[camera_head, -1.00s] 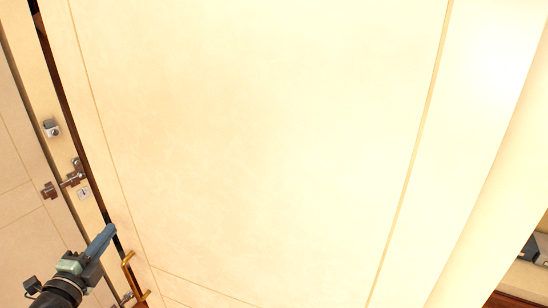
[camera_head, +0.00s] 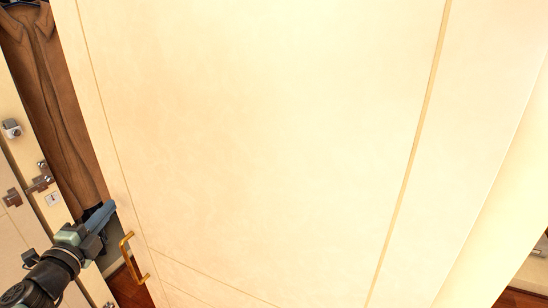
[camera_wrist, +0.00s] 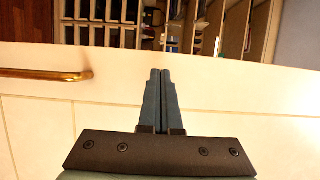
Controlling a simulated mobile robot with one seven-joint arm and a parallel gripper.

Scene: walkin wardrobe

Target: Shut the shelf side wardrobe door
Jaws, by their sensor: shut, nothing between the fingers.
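The cream wardrobe door (camera_head: 260,140) with thin gold trim lines fills most of the head view. Its brass bar handle (camera_head: 129,258) is near its lower left edge; the handle also shows at the left of the wrist view (camera_wrist: 45,74). My gripper (camera_head: 108,210) is shut and empty, beside the door's left edge and a little left of and above the handle. In the wrist view my shut fingers (camera_wrist: 161,74) point to the door's top-of-picture edge, right of the handle and apart from it. Whether the fingers touch the door, I cannot tell.
A brown coat (camera_head: 48,90) hangs in the gap left of the door. Another door with a metal lock and lever (camera_head: 40,180) stands at far left. Wooden shelves (camera_wrist: 225,30) lie beyond the door edge, with reddish floor (camera_wrist: 28,20) beside them.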

